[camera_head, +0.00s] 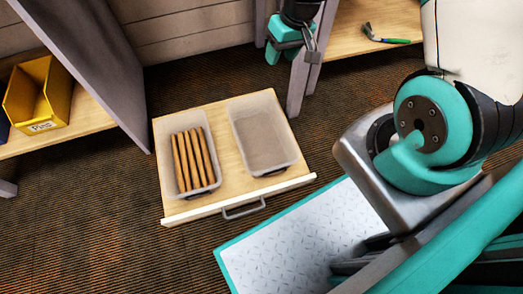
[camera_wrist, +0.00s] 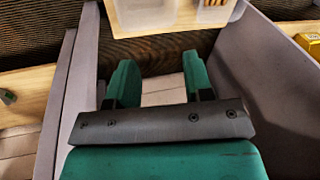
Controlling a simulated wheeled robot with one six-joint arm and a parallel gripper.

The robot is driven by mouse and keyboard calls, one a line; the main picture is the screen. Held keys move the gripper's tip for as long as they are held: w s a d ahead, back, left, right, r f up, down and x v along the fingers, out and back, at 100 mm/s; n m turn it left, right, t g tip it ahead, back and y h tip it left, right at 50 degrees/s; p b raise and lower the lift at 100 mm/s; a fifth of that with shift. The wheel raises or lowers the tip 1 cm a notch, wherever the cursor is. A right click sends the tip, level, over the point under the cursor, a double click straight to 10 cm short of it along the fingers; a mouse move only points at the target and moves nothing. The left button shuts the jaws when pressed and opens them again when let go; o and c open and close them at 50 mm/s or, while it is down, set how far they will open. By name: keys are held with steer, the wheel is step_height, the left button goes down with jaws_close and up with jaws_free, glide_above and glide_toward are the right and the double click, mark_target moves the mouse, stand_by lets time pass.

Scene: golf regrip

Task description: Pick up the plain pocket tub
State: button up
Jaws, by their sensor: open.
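Two clear tubs sit side by side in an open wooden drawer (camera_head: 190,207). The left tub (camera_head: 213,165) holds several brown sticks; the right tub (camera_head: 262,140) looks empty. I cannot read any name on either, so I cannot tell which is the plain pocket tub. In the wrist view the empty tub (camera_wrist: 140,17) and part of the tub with sticks (camera_wrist: 214,14) show at the top edge. My gripper (camera_head: 293,50) is beyond and above the drawer, apart from both tubs. Its two green fingers are spread with nothing between them in the wrist view (camera_wrist: 160,82).
A grey upright panel (camera_head: 300,82) stands close to my gripper, and another (camera_head: 95,60) rises left of the drawer. A yellow bin (camera_head: 38,95) sits on the left shelf (camera_head: 75,127). A green-handled tool (camera_head: 385,38) lies on the right shelf (camera_head: 400,15).

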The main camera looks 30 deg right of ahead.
steer(key=m+h+b, duration=0.1)
steer(key=m+b, duration=0.1)
steer(key=b, duration=0.6)
glide_toward(284, 122)
steer(key=f+b, duration=0.6)
steer(key=shift+w+a, duration=0.15)
steer(key=shift+a, duration=0.15)
steer(key=f+b, duration=0.1)
steer(key=f, duration=0.1)
steer(key=f+b, duration=0.1)
steer(key=b, duration=0.1)
steer(key=w+f+b, duration=0.1)
steer(key=f+b, duration=0.1)
steer(key=shift+w+a+f, duration=0.1)
steer(key=shift+a+f, duration=0.15)
steer(key=shift+f, duration=0.15)
steer(key=shift+r, duration=0.1)
steer(key=shift+c, duration=0.2)
jaws_close()
